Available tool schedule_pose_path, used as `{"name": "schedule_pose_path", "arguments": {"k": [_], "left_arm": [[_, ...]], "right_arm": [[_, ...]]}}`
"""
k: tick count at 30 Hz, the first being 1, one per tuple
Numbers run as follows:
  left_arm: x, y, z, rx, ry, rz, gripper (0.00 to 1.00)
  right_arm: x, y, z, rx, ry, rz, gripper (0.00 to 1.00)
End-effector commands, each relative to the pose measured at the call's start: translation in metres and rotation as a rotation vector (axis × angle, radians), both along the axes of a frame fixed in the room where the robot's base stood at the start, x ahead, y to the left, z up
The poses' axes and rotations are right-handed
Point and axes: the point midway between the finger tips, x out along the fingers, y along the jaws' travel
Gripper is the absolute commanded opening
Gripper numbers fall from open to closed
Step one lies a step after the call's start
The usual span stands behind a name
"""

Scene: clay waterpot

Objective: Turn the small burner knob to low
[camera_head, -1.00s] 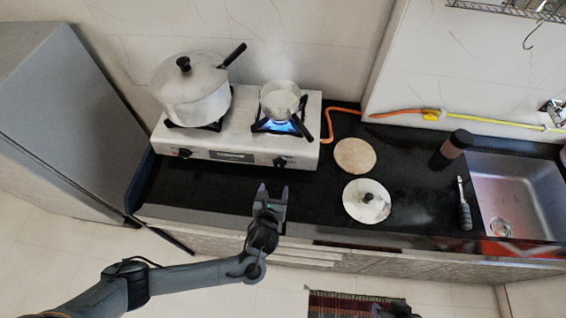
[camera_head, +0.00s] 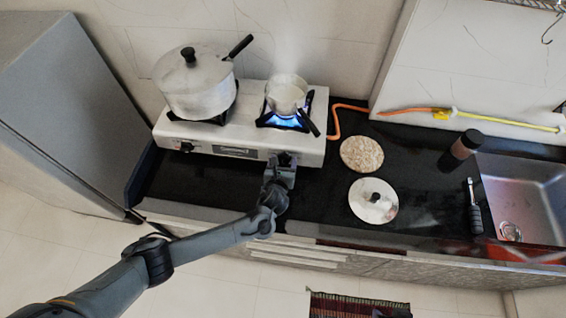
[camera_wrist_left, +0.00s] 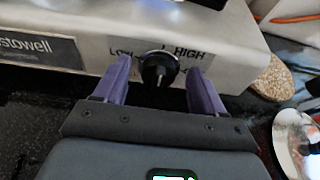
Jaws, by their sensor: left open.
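The small burner knob (camera_wrist_left: 158,68) is black and round on the stove's white front panel, with LOW printed to its left and HIGH to its right. My left gripper (camera_wrist_left: 160,85) is open, with a purple finger on each side of the knob; I cannot tell if they touch it. In the head view my left gripper (camera_head: 283,160) is at the stove's front and hides the knob. The stove (camera_head: 255,95) has a blue flame lit under the small pot (camera_head: 286,94). My right gripper is not clearly in view.
A large lidded pot (camera_head: 195,88) stands on the left burner; the other knob (camera_head: 186,147) is below it. A cork mat (camera_head: 361,154), a lid (camera_head: 385,205), a dark bottle (camera_head: 460,148) and a sink (camera_head: 525,190) lie to the right. An orange hose (camera_head: 336,125) runs behind.

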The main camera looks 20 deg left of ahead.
Motion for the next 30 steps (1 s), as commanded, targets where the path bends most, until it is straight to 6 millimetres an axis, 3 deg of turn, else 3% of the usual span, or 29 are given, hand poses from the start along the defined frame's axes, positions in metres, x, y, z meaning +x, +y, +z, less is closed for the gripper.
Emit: {"name": "schedule_pose_path", "arguments": {"k": [10,21,30], "left_arm": [[0.0028,0.0009,-0.0012,-0.001,0.000,0.000,0.70],[0.0026,0.0009,-0.0012,0.000,0.000,0.000,0.15],[0.0025,0.0015,-0.0004,-0.034,-0.006,0.008,0.15]], "right_arm": [[0.0001,0.0000,-0.0007,0.000,0.000,0.000,0.43],[0.0001,0.0001,-0.0007,0.000,0.000,0.000,0.43],[0.0000,0.0001,0.0024,0.000,0.000,0.000,0.43]]}}
